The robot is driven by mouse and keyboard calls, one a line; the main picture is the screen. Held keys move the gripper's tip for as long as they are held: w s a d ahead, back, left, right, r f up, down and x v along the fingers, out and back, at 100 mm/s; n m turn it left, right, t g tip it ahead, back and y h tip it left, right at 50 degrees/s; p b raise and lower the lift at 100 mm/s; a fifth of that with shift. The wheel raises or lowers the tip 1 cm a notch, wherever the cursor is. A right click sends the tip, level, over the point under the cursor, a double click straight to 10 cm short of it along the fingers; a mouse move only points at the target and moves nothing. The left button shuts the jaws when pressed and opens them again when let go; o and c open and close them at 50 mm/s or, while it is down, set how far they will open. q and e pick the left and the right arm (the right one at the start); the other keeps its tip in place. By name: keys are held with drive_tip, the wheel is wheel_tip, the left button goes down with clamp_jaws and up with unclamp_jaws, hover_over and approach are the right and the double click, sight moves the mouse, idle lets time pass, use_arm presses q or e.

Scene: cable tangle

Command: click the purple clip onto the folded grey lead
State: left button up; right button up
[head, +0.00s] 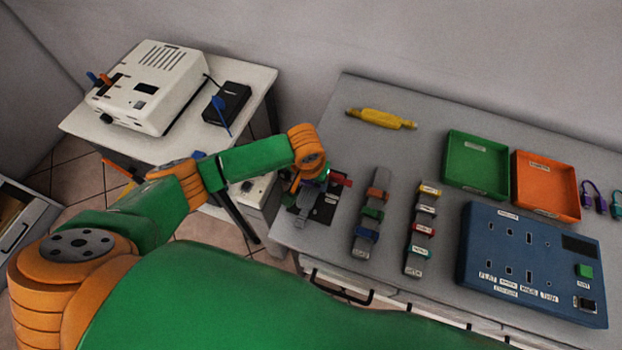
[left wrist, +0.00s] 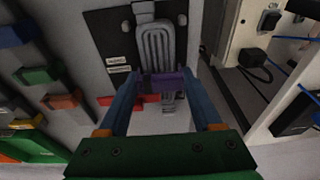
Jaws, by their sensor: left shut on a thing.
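The purple clip (left wrist: 167,82) is between the two blue fingertips of my left gripper (left wrist: 163,85), which is shut on it. The folded grey lead (left wrist: 156,45) lies in several parallel bends on a black board (left wrist: 108,38). In the wrist view the clip crosses the near end of the lead's folds; whether it touches or surrounds them I cannot tell. In the head view my left gripper (head: 309,183) is over the black board (head: 324,209) at the table's left end, and the clip is hidden there. My right gripper is not in view.
A red piece (left wrist: 115,100) lies beside the lead. A yellow bundle (head: 380,118) lies behind.

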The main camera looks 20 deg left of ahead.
use_arm(q)
drive_tip(key=shift+f, duration=0.5)
idle(0.3)
drive_tip(key=o, duration=1.2)
wheel_tip(320, 180, up, 7)
drive_tip(key=p, duration=0.8)
drive_tip(key=shift+r, duration=0.1)
